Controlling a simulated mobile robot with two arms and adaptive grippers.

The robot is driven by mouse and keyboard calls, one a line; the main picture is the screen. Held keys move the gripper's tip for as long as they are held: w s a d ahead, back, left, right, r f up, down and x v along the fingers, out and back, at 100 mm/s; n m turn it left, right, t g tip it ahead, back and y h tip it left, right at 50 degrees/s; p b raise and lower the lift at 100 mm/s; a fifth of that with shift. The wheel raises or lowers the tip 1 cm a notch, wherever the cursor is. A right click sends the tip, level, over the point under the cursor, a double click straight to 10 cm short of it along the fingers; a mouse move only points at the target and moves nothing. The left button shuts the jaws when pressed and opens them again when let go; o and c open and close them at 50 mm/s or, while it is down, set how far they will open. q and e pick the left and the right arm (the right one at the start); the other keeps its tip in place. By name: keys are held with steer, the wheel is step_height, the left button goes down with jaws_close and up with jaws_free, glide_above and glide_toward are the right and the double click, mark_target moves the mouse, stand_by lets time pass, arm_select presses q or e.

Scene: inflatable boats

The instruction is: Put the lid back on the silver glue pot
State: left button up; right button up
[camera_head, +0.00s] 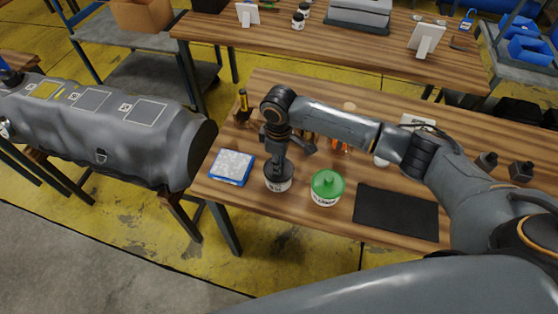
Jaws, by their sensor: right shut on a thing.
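The silver glue pot (278,187) stands on the wooden table near its front left edge, with a pale label on its side. A dark lid (270,176) is at its top, partly hidden by my gripper. My right gripper (280,165) points down from above and is shut on the dark lid. I cannot tell whether the lid is fully seated on the pot or slightly above it. My left gripper is not in view.
A pot with a green lid (327,183) stands close to the right. A grey rolled boat (100,130) lies beyond the table's left edge.

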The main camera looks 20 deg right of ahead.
steer(key=shift+f+p, duration=0.15)
steer(key=shift+p, duration=0.25)
stand_by(0.3)
steer(key=shift+p, duration=0.45)
stand_by(0.4)
steer(key=o, duration=1.4)
steer(key=shift+o, duration=0.2)
steer(key=shift+r+p, duration=3.55)
steer(key=shift+p, duration=0.4)
